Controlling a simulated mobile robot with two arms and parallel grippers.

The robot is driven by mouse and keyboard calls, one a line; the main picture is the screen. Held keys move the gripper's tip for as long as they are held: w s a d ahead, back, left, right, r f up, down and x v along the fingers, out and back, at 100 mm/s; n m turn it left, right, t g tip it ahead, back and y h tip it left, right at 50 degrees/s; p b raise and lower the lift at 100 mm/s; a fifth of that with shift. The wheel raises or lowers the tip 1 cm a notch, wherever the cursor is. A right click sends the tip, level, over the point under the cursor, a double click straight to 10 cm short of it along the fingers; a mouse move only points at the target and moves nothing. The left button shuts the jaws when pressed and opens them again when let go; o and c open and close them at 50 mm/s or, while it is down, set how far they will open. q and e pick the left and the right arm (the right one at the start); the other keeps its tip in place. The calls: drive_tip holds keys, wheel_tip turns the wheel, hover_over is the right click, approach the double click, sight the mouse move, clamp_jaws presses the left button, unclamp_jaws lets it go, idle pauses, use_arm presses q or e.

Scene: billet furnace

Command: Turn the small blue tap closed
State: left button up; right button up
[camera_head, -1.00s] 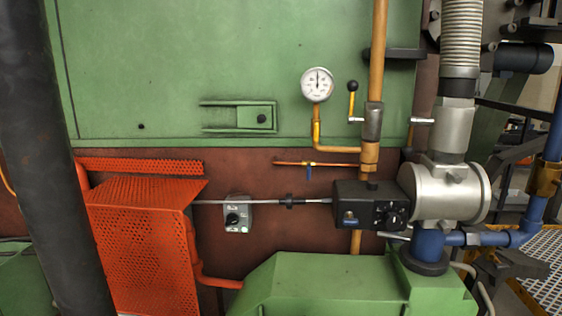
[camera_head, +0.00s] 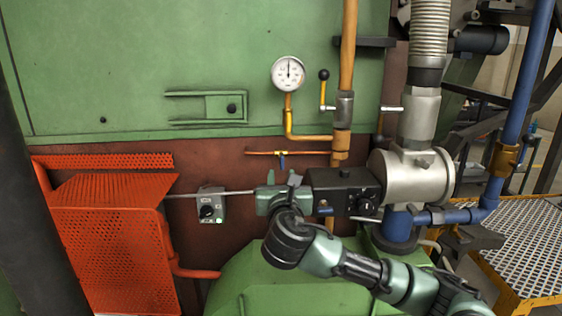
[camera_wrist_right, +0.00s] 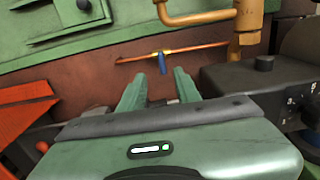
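The small blue tap (camera_head: 282,161) sits on a thin copper pipe (camera_head: 262,153) below the pressure gauge. Its blue lever hangs down, across the pipe. In the right wrist view the blue tap (camera_wrist_right: 163,63) shows beyond the fingertips, roughly in line with the gap between them. My right gripper (camera_head: 281,177) is just below the tap in the head view, with its fingers pointing up toward it. In the wrist view my right gripper (camera_wrist_right: 158,82) is open, with nothing between its two green fingers. My left gripper is not in view.
A black control box (camera_head: 342,190) is close to the right of my gripper. A metal rod (camera_head: 240,192) runs left of it past a grey switch box (camera_head: 211,205). An orange perforated guard (camera_head: 110,235) stands at left. The gauge (camera_head: 288,73) and an orange pipe (camera_head: 348,40) are above.

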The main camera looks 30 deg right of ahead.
sight(282, 162)
drive_tip(key=p+x, duration=0.1)
drive_tip(key=x, duration=0.3)
drive_tip(key=p+x, duration=0.1)
drive_tip(key=x, duration=0.1)
drive_tip(key=shift+w+d+r+p, duration=0.25)
drive_tip(key=shift+d+r+p, duration=0.05)
drive_tip(key=shift+d+p, duration=0.05)
drive_tip(key=shift+w+d+f, duration=0.1)
drive_tip(key=shift+w+d, duration=0.15)
drive_tip(key=shift+w, duration=0.05)
drive_tip(key=shift+c, duration=0.3)
clamp_jaws()
